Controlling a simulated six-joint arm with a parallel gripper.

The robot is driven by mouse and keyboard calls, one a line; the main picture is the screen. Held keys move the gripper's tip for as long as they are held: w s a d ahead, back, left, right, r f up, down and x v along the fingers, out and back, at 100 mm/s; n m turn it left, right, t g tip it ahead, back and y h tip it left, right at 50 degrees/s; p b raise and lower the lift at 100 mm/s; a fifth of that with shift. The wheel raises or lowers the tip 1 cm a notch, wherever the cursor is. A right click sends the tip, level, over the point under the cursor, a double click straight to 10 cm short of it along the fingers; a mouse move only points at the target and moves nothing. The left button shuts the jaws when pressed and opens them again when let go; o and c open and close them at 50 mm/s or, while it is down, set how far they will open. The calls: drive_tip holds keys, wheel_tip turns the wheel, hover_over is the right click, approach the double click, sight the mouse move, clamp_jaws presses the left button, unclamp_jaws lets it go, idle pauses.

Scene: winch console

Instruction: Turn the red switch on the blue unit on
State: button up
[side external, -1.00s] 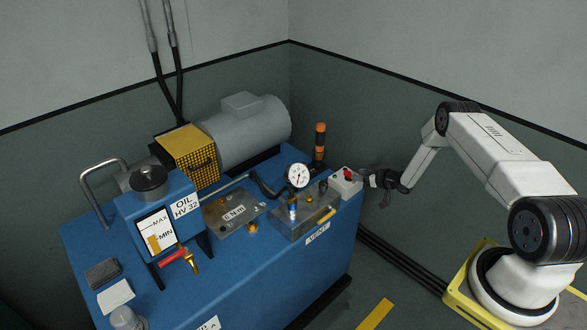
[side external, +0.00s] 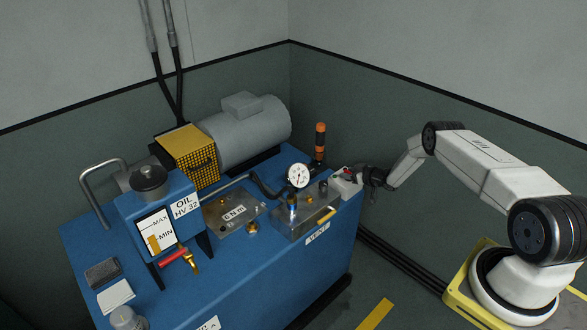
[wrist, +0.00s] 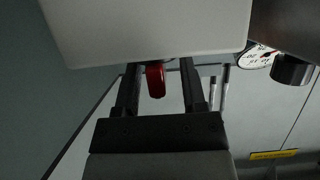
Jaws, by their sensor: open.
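The blue unit (side external: 245,285) stands on the left with a small pale switch box (side external: 346,186) at its right rear corner. The red switch (side external: 349,170) sits on top of this box, partly hidden by my gripper in the side view. In the wrist view the red switch (wrist: 155,80) shows between my two fingers, in front of the pale box (wrist: 145,28). My gripper (wrist: 156,75) is open, with a finger on each side of the switch; I cannot tell whether either touches it. It also shows in the side view (side external: 362,174), at the box.
A pressure gauge (side external: 298,176) and a metal valve block (side external: 305,218) stand left of the switch box. An orange and black post (side external: 320,145) rises behind it. A grey motor (side external: 240,130) sits at the back.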

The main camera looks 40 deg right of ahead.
clamp_jaws()
drive_tip(key=shift+w+r+n+g+y, duration=0.1)
drive_tip(key=shift+n+g+y, duration=0.4)
drive_tip(key=shift+n+y, duration=2)
unclamp_jaws()
drive_tip(key=shift+s+d, duration=0.15)
drive_tip(key=shift+s, duration=0.1)
